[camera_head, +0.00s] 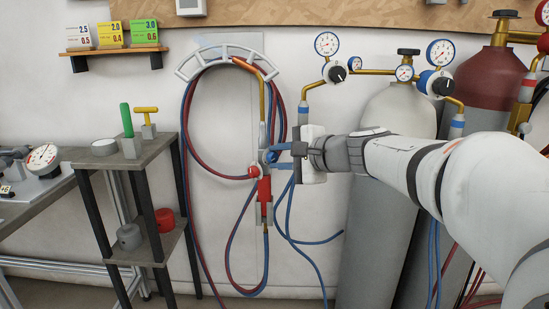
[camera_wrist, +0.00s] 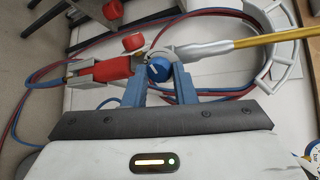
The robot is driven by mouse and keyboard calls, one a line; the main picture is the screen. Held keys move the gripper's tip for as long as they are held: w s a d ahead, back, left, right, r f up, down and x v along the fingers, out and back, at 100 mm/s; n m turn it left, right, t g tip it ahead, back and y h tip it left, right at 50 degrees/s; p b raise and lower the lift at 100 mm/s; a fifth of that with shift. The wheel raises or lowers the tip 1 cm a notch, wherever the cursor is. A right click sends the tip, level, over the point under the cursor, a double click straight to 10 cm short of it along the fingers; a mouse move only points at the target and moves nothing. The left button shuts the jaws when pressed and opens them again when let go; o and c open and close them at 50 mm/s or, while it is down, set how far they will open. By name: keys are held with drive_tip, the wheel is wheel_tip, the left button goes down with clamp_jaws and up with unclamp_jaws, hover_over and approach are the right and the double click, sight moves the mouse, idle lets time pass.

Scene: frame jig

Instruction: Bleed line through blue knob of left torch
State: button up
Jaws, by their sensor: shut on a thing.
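The left torch hangs upright on the wall in the head view, with a red grip (camera_head: 264,190), a brass tube (camera_head: 262,100) and a red knob (camera_head: 255,171) on its left. Its blue knob (camera_wrist: 158,70) sits between my gripper's fingertips in the wrist view. My gripper (camera_wrist: 158,75) is shut on the blue knob, reaching in from the right in the head view. The red knob (camera_wrist: 134,43) and red grip (camera_wrist: 117,68) also show in the wrist view. In the head view my gripper partly hides the blue knob.
Red and blue hoses loop over a white curved hanger (camera_head: 225,54) and hang around the torch. A small shelf stand (camera_head: 125,158) is at left. A white gas cylinder (camera_head: 385,200) and a dark red one (camera_head: 490,80) stand at right, behind my arm.

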drive_tip(key=o, duration=1)
drive_tip(key=p+v, duration=0.2)
drive_tip(key=v, duration=0.5)
drive_tip(key=shift+s+d, duration=0.25)
drive_tip(key=shift+d, duration=0.05)
drive_tip(key=shift+r, duration=0.25)
drive_tip(key=s+d+r+n+g+h+p, duration=0.3)
drive_tip(key=s+p, duration=0.7)
drive_tip(key=p, duration=0.5)
drive_tip(key=s+d+r+n+g+h+p, duration=0.3)
drive_tip(key=s+n+h+p, duration=0.4)
drive_tip(key=p, duration=0.8)
drive_tip(key=s+d+n+g, duration=0.1)
drive_tip(key=s+d, duration=0.1)
drive_tip(key=s, duration=0.1)
drive_tip(key=shift+d+r+n+h, duration=0.15)
drive_tip(key=shift+r+n+h, duration=0.15)
drive_tip(key=shift+n, duration=0.1)
